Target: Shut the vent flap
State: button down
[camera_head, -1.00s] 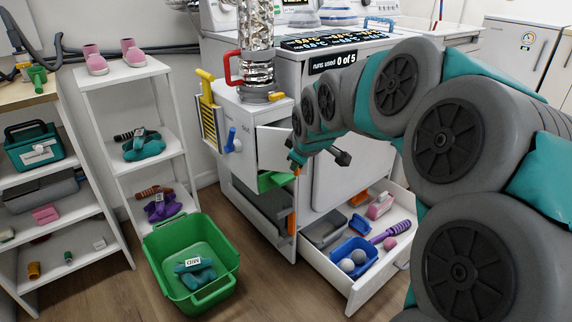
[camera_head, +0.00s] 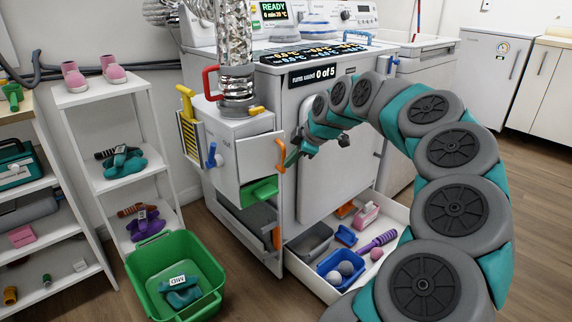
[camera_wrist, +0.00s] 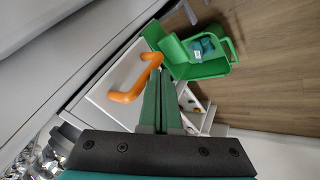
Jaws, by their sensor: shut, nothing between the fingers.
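The vent flap (camera_head: 258,160) is a white panel with an upright orange handle (camera_head: 281,155) at its right edge. It stands open, swung out from the white vent box (camera_head: 228,128) below the silver duct. My gripper (camera_head: 291,158) is just right of the handle in the head view, with its green fingers closed together and empty. In the wrist view, the closed fingers (camera_wrist: 160,98) point beside the flap's white face (camera_wrist: 104,92), and the orange handle (camera_wrist: 138,82) lies just left of them. I cannot tell whether the fingers touch the flap.
An open drawer (camera_head: 352,262) with several items juts out below. A green bin (camera_head: 142,270) holding teal shoes stands on the floor at left and also shows in the wrist view (camera_wrist: 215,70). A white shelf (camera_head: 112,95) stands left. A blue handle (camera_head: 212,156) is on the box.

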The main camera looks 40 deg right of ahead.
jog(key=shift+w+d, duration=0.4)
jog(key=shift+w, duration=0.1)
dwell(0.3)
